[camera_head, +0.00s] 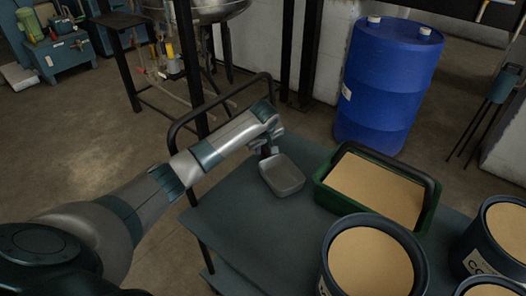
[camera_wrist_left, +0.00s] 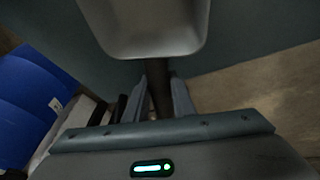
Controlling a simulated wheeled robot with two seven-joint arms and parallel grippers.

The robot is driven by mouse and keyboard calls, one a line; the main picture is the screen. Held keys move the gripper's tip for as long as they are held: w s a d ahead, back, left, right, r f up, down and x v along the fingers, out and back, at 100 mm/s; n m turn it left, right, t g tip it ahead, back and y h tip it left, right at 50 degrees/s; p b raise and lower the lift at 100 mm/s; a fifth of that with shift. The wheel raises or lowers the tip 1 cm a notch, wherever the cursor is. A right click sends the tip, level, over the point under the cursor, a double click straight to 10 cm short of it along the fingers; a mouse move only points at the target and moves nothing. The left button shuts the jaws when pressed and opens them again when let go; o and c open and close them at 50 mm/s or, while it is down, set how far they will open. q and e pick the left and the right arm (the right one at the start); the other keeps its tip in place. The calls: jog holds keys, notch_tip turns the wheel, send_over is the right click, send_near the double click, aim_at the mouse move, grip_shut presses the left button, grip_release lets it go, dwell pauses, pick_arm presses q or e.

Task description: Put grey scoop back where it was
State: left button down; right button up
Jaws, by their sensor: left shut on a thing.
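The grey scoop (camera_head: 282,178) is a shallow pan with rounded corners, over the left part of the blue-grey cart top (camera_head: 245,222). My left gripper (camera_head: 265,150) is at its far side, shut on the dark handle. In the left wrist view the scoop's pan (camera_wrist_left: 145,32) fills the top middle, and its handle sits between the two fingers of the left gripper (camera_wrist_left: 165,95). I cannot tell whether the scoop touches the cart top. My right gripper is not in view.
A green crate (camera_head: 318,191) of tan powder with a dark handle stands right of the scoop. A round tub (camera_head: 327,262) of tan powder is in front, with more tubs at right. A blue drum (camera_head: 385,85) stands behind. A dark cart rail (camera_head: 222,103) rises near my left arm.

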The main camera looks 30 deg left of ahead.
pick_arm(q)
jog(key=shift+f, duration=0.3)
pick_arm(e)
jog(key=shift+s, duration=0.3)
pick_arm(q)
jog(key=shift+f, duration=0.1)
jog(key=c, duration=1.5)
grip_release()
jog(key=shift+s+d+r, duration=0.1)
jog(key=shift+s+r, duration=0.1)
jog(key=shift+r, duration=0.45)
jog(key=p+v, duration=0.1)
jog(key=v, duration=1)
jog(key=shift+f, duration=0.1)
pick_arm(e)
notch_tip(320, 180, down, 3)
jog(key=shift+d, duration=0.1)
